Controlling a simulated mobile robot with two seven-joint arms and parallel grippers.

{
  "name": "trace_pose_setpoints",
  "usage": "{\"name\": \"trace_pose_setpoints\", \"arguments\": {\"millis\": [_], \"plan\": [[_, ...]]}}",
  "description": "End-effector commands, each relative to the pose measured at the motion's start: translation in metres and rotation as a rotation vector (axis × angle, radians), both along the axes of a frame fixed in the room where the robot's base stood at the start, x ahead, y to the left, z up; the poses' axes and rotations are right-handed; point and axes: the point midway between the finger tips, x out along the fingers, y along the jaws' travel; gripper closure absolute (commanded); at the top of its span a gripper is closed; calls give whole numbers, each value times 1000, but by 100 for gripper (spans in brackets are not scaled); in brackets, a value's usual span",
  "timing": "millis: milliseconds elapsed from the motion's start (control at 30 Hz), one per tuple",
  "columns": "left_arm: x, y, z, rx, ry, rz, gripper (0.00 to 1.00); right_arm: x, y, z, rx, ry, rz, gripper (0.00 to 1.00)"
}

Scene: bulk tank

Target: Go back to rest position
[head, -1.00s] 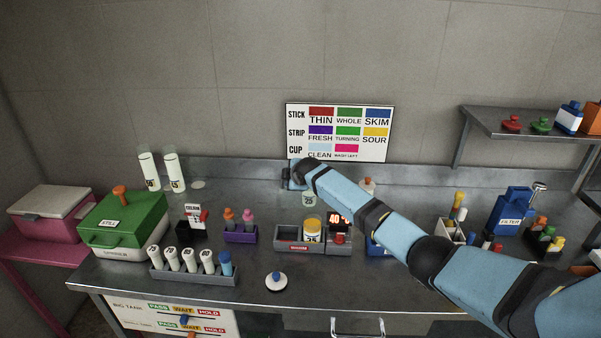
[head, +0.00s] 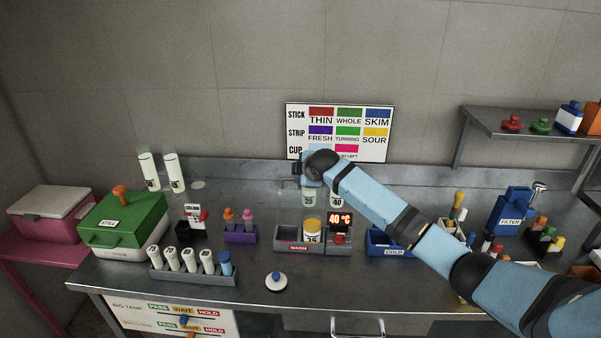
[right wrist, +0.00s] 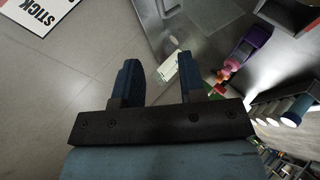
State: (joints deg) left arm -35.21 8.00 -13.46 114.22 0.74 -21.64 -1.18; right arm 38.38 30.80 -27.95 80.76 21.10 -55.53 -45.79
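My right arm comes in from the right in the head view and reaches over the counter (head: 240,284). Its gripper (head: 300,178) is in front of the lower left of the wall chart (head: 376,148), above the counter's back. In the right wrist view the two fingers (right wrist: 158,78) stand apart with nothing held between them. Two small jars, one marked 20 (head: 309,199) and one marked 40 (head: 336,199), stand on the counter just below the gripper and wrist. My left gripper is not in view.
A green-lidded box (head: 125,222), a rack of white tubes (head: 192,272), a grey warm block (head: 292,245) and a blue cold tray (head: 385,250) stand on the counter. A wall shelf (head: 520,122) is at the right. The counter front around the white-and-blue knob (head: 276,281) is mostly clear.

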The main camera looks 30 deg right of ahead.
Motion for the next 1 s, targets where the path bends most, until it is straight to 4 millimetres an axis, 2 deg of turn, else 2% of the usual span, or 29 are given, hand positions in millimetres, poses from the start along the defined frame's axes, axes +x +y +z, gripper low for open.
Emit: {"name": "trace_pose_setpoints", "arguments": {"millis": [267, 367, 433, 567, 600, 700, 800, 967, 1000], "plan": [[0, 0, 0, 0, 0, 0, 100, -2, 3, -4, 6, 1, 1, 63], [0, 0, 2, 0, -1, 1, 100, -15, 17, -27, 41, 8, 5, 63], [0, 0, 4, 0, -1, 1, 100, -33, 35, -54, 88, 13, 8, 63], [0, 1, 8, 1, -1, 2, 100, -85, 77, -113, 221, 25, 0, 63], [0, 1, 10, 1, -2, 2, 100, -104, 89, -129, 266, 29, -8, 63], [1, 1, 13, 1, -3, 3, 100, -151, 116, -163, 378, 37, -33, 63], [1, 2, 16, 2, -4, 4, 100, -197, 137, -188, 483, 44, -68, 63], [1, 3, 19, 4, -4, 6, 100, -268, 161, -214, 633, 58, -137, 63], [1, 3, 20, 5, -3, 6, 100, -287, 166, -219, 672, 62, -159, 63]]}}
